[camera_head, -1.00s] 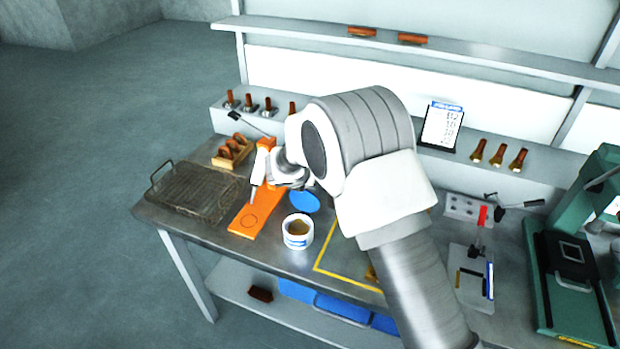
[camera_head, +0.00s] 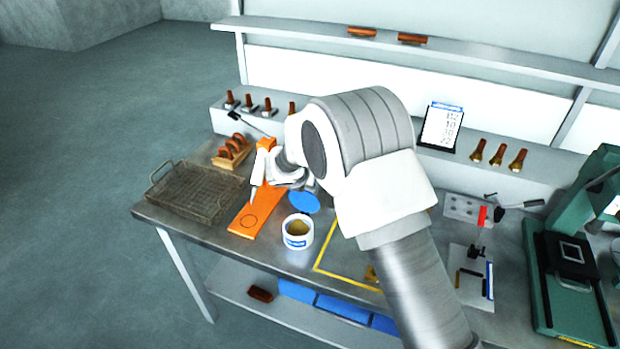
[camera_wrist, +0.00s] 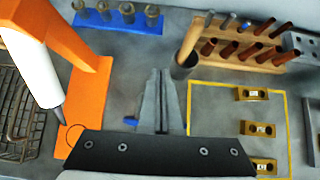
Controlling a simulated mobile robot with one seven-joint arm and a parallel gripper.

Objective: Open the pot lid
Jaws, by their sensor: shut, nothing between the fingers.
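The white pot (camera_head: 298,233) with a blue label stands on the bench, with tan contents showing through its open top. Its round blue lid (camera_head: 304,203) is tilted up at the pot's far side, clear of the opening. In the wrist view, my gripper (camera_wrist: 164,75) has its fingers together with nothing between them. A small bit of blue (camera_wrist: 131,122) shows beside the fingers, and I cannot tell if it is the lid. The pot is not visible there. In the head view, my arm hides most of the gripper, close behind the lid.
An orange stand (camera_head: 247,218) with a white nozzled tube (camera_head: 258,168) is just left of the pot. A wire mesh tray (camera_head: 190,192) lies farther left. A yellow outlined square (camera_wrist: 190,105) with brass blocks is to the right. A wooden tool rack (camera_wrist: 262,62) stands behind.

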